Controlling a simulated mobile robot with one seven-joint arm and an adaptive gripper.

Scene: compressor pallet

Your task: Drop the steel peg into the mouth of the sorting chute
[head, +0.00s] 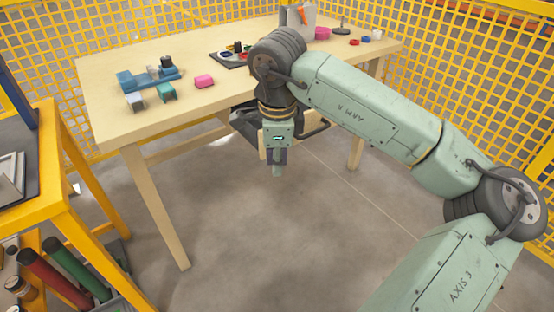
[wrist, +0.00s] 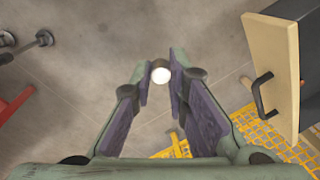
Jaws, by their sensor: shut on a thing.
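My gripper (head: 277,158) hangs pointing down in front of the table, over the floor. In the wrist view its two purple-padded fingers (wrist: 161,84) are shut on the steel peg (wrist: 161,70), whose bright round end shows between the fingertips. In the head view I cannot make out the peg apart from the fingers. I cannot identify the sorting chute or its mouth for certain in either view.
A wooden drawer front (wrist: 272,70) with a black handle is near my gripper. A yellow bench (head: 50,195) stands left.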

